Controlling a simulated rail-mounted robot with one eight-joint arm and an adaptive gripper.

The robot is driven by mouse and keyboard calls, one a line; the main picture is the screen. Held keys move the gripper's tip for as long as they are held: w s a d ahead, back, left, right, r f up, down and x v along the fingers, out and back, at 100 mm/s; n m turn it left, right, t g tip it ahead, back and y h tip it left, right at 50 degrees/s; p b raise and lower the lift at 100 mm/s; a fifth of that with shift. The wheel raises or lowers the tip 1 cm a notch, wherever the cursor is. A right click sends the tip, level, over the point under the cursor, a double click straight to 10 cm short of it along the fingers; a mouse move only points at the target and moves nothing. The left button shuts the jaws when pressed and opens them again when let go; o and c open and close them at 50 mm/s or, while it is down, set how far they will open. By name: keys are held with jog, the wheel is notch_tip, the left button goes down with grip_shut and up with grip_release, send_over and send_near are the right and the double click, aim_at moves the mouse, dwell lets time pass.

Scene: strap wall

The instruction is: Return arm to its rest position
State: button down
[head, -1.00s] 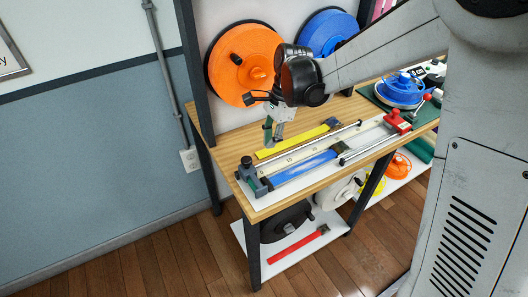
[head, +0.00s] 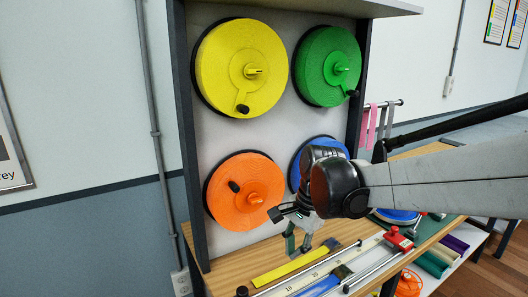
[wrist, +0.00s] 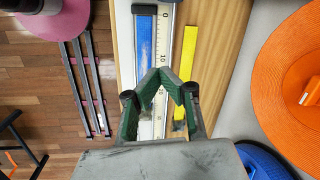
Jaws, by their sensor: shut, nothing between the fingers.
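My gripper (head: 297,246) hangs at the end of my arm, above the wooden bench and in front of the strap wall. In the head view it is just below and right of the orange reel. In the wrist view its green fingers (wrist: 160,74) meet at the tips, with nothing between them. Below them lie a blue strap (wrist: 145,40) on the white ruler track (wrist: 168,30) and a yellow strap (wrist: 188,60) beside it. The yellow strap also shows in the head view (head: 285,270). My arm crosses the right half of the head view.
A yellow reel (head: 225,65), a green reel (head: 318,75), an orange reel (head: 228,200) and a partly hidden blue reel (head: 300,160) hang on the wall panel. A red clamp (head: 398,240) stands on the track. Pink and grey straps (head: 380,125) hang from a bar at right.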

jog(key=s+d+r+n+t+h, duration=0.1)
jog(key=s+d+n+t, duration=0.2)
jog(key=s+d, duration=0.3)
jog(key=s+d+r+n+t+h, duration=0.1)
jog(key=s+d+n+t, duration=0.2)
jog(key=s+d+n, duration=0.3)
jog(key=s, duration=0.5)
jog(key=shift+s+d+r+t, duration=0.25)
jog(key=shift+d+r+t, duration=0.05)
jog(key=shift+d, duration=0.05)
